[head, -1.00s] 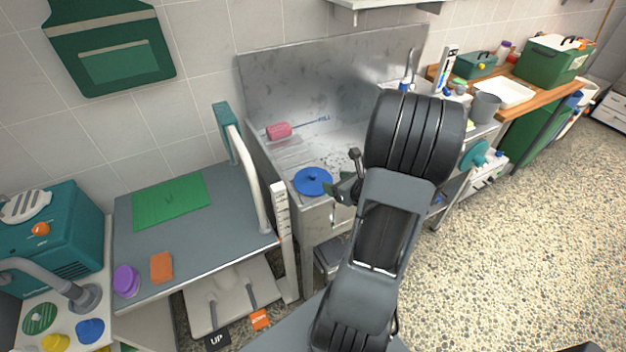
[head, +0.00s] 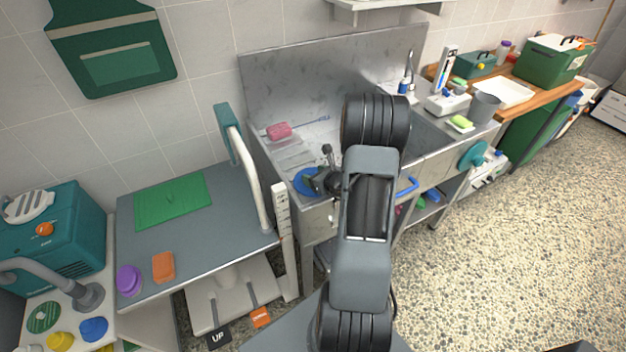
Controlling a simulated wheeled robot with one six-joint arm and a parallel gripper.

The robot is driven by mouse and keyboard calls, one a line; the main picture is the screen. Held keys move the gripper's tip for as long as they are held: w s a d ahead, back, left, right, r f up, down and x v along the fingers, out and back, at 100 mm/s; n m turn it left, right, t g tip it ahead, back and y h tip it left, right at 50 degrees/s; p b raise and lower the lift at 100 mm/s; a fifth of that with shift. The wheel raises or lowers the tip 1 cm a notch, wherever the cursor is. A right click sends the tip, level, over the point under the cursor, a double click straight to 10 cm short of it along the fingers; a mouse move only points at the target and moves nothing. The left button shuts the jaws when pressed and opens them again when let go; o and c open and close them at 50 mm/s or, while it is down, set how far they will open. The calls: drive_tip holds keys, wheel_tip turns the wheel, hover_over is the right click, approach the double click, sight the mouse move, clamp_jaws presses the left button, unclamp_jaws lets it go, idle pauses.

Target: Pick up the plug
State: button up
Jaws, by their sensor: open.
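The plug appears to be the round blue disc (head: 302,181) lying on the left drainer of the steel sink unit, near its front edge. My gripper (head: 317,182) is over the disc's right side and hides that part of it. Its jaws are open, and the disc is not seen gripped. I cannot tell whether the fingers touch the disc or hover just above it.
A pink brush (head: 278,131) lies behind the disc on the sink unit (head: 290,75). My arm hides part of the sink.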

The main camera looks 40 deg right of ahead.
drive_tip(key=shift+w, duration=0.1)
drive_tip(key=c, duration=1)
